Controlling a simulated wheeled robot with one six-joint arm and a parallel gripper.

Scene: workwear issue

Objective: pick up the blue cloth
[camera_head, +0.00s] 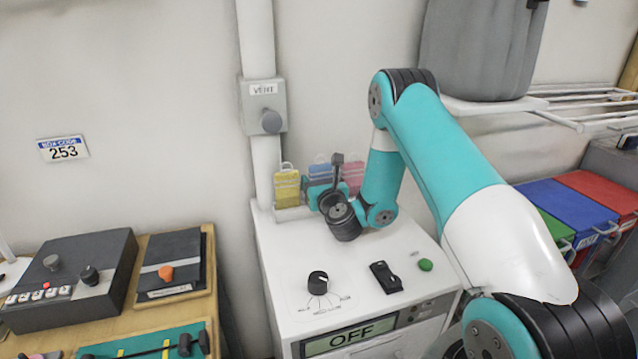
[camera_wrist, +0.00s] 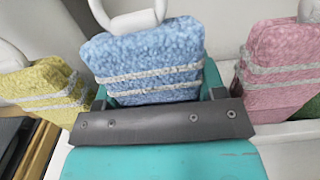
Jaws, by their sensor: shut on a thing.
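The blue cloth (camera_wrist: 145,62) is a thick, fuzzy blue piece with two pale grey stripes and a white loop at its top. It stands upright between the jaws of my gripper (camera_wrist: 160,97) in the wrist view. The jaws are shut on its lower part. In the head view the blue cloth (camera_head: 320,168) shows as a small patch at the back of the white cabinet, between a yellow and a pink cloth. My gripper and wrist hide its lower part there. I cannot tell whether it has left its holder.
The yellow cloth (camera_head: 287,189) and pink cloth (camera_head: 353,175) stand close on either side. The white cabinet (camera_head: 290,250) has a dial (camera_head: 318,282), a black switch (camera_head: 385,277) and a green button (camera_head: 425,265) in front. A vent pipe (camera_head: 267,180) rises behind at left.

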